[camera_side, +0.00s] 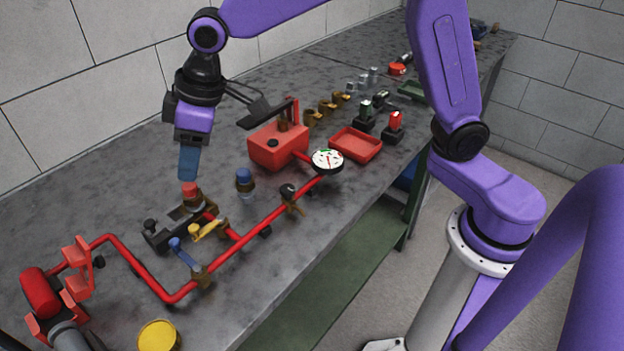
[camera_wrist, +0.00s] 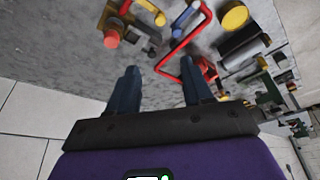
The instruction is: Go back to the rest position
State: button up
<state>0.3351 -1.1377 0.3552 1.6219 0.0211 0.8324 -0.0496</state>
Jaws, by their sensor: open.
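My gripper (camera_side: 188,165) hangs above the bench, pointing down, just above a red cap (camera_side: 190,189) on a dark fitting beside the red pipework. In the wrist view my gripper (camera_wrist: 160,88) shows two blue fingers spread apart with nothing between them. The red cap also shows in the wrist view (camera_wrist: 112,38), beyond the fingertips and to the left. I cannot tell the exact gap between the fingers and the cap.
Red pipe (camera_side: 262,222) with a yellow-handled valve (camera_side: 207,231), a blue-handled valve (camera_side: 186,254) and a gauge (camera_side: 327,160) runs along the bench (camera_side: 95,205). A red pump box (camera_side: 277,147) and red tray (camera_side: 357,145) stand behind. A wall is at the left.

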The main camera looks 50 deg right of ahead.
jog(key=s+d+f+n+g+h, duration=0.1)
jog(key=s+d+f, duration=0.1)
jog(key=s+d, duration=0.9)
jog(key=s+d+f+n+g+h, duration=0.1)
jog(key=s+d+f+n, duration=0.1)
jog(key=s+d, duration=0.9)
jog(key=s, duration=0.5)
jog(key=shift+s+d+f, duration=0.15)
jog(key=shift+d+f, duration=0.05)
jog(key=shift+d, duration=0.15)
